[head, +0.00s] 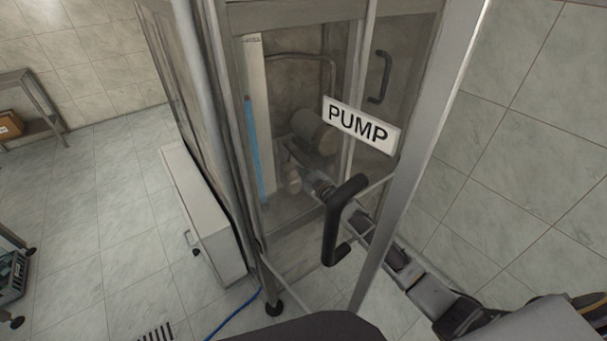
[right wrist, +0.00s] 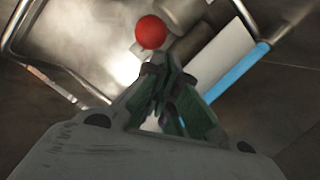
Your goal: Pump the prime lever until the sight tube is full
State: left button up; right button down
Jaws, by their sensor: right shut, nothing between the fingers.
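The sight tube (head: 250,150) stands on a white backing board at the left inside the pump cabinet. Its blue column fills the lower part, with the top of the board clear of blue. It also shows blue in the right wrist view (right wrist: 237,73). A red ball knob (right wrist: 151,32), which looks like the prime lever's end, sits just beyond my right fingertips; I cannot make it out in the head view. My right gripper (right wrist: 165,75) is shut and empty. In the head view my right gripper (head: 297,160) is inside the cabinet, partly behind glass. My left gripper is out of view.
The PUMP sign (head: 361,125) and a black handle (head: 340,220) are on the cabinet front, close to my right arm. A grey cylindrical pump body (head: 315,130) is inside. Metal posts frame the cabinet. A low white box (head: 205,215) stands to the left.

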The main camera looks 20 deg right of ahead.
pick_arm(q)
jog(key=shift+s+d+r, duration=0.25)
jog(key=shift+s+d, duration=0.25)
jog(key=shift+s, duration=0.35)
pick_arm(e)
jog(key=v, duration=1)
jog(key=shift+s+a+r, duration=0.15)
jog(key=shift+a+r, duration=0.05)
jog(key=shift+r, duration=0.05)
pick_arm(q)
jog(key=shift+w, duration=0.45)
pick_arm(e)
jog(key=shift+a, duration=0.1)
